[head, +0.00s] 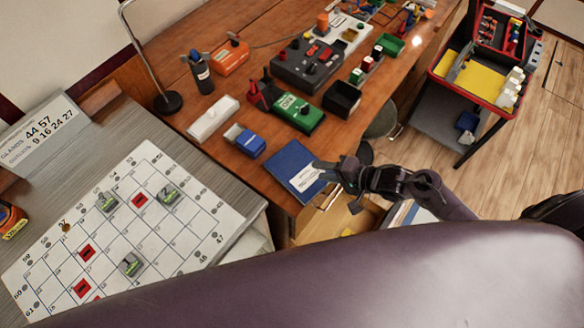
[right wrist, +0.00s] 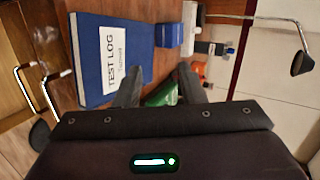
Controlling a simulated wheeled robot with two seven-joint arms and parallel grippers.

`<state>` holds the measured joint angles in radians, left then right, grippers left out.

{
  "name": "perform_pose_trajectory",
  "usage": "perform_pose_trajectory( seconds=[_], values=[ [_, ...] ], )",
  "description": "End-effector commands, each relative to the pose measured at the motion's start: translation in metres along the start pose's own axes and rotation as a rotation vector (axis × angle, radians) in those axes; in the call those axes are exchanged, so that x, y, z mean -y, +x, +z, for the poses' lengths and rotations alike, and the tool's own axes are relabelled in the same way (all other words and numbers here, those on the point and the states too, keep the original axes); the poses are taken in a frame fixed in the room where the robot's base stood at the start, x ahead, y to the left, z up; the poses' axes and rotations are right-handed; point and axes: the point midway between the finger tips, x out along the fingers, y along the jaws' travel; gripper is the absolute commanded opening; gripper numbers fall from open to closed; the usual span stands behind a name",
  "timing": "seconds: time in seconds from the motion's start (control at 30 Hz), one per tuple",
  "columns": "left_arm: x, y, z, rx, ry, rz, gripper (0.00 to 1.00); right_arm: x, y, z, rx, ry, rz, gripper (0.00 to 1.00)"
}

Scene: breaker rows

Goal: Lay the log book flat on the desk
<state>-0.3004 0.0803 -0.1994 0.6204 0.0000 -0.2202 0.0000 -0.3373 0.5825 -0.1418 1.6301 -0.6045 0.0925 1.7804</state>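The log book (head: 290,165) is blue with a white label. It appears to lie flat on the wooden desk (head: 235,65), close to the front edge. In the right wrist view the log book (right wrist: 135,45) lies left of the fingers, its label reading "TEST LOG". My right gripper (head: 322,171) is at the book's right corner in the head view. In the right wrist view its two fingers (right wrist: 158,84) stand apart with nothing held between them. Whether a finger touches the book I cannot tell. My left gripper is not in view.
Beside the book are a blue-and-white box (head: 249,144), a green case (head: 297,112) and a black bin (head: 342,98). A gridded board (head: 150,235) with red and grey pieces is at left. A red-edged cart (head: 440,78) stands at right. An open drawer (head: 335,222) is below the desk edge.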

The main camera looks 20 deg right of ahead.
Motion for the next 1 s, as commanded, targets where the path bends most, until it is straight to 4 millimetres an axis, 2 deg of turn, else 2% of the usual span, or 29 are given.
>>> perform_pose_trajectory(
  seconds=[0.03,0.27,0.3,0.43,0.73,0.8,0.87,0.97,1.0],
  values=[
    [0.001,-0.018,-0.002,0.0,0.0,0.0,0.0,0.013,-0.01,0.0,-0.001,0.001,0.0,0.36],
    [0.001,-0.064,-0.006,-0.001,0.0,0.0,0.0,0.039,-0.039,0.0,0.0,0.002,0.002,0.36],
    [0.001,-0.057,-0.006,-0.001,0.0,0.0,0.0,0.037,-0.041,0.001,0.0,0.0,0.001,0.36],
    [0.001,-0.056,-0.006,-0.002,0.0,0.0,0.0,0.046,-0.051,0.0,0.001,0.0,0.001,0.36],
    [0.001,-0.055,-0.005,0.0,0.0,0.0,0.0,0.046,-0.051,0.0,0.0,0.001,0.001,0.36],
    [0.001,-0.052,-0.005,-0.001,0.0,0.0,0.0,0.039,-0.049,-0.001,-0.008,-0.006,0.007,0.36],
    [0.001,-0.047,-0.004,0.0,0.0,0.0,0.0,0.023,-0.044,-0.004,-0.027,-0.022,0.022,0.36],
    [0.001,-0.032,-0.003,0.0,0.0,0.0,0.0,-0.025,-0.032,-0.011,-0.083,-0.083,0.079,0.36],
    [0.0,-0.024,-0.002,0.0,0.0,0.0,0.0,-0.053,-0.026,-0.013,-0.108,-0.119,0.117,0.36]
  ],
)
